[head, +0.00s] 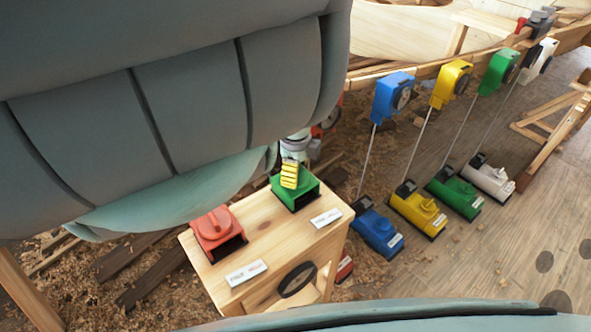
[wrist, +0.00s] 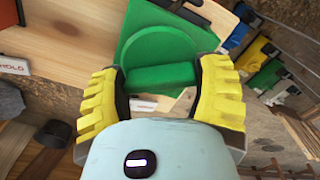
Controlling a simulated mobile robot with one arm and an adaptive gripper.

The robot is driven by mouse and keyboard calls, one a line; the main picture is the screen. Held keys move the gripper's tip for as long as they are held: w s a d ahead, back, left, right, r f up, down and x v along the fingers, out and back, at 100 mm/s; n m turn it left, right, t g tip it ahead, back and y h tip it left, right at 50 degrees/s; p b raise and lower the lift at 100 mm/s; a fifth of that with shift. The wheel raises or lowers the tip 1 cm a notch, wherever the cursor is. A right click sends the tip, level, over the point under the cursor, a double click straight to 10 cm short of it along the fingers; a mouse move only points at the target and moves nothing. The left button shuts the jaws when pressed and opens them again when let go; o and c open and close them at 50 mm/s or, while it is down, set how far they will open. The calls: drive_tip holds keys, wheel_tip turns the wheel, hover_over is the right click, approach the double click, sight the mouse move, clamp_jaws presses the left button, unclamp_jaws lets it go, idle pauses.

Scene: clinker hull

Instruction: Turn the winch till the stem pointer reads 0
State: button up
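My gripper (head: 290,172) is over the green knob unit (head: 296,193) on the wooden box. In the wrist view its two yellow fingers (wrist: 160,95) are spread wide, at either end of the green bar handle (wrist: 160,77); I cannot tell whether they touch it. Winch-like units stand on the floor: blue (head: 376,233), yellow (head: 418,214), green (head: 455,196) and white (head: 488,179). Rods rise from them to matching dial housings: blue (head: 389,98), yellow (head: 448,84), green (head: 496,71) and white (head: 536,62). No pointer reading is legible, and I cannot tell which is the stem pointer.
The wooden box (head: 275,248) also carries a red knob unit (head: 215,235) and two white labels (head: 246,272). A dark ring (head: 297,279) is on its front. Planks and shavings litter the floor at left.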

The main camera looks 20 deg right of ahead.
drive_tip(key=o, duration=0.5)
drive_tip(key=shift+r, duration=0.1)
wheel_tip(320, 180, up, 5)
drive_tip(key=shift+w+r, duration=0.1)
drive_tip(key=shift+r, duration=1.1)
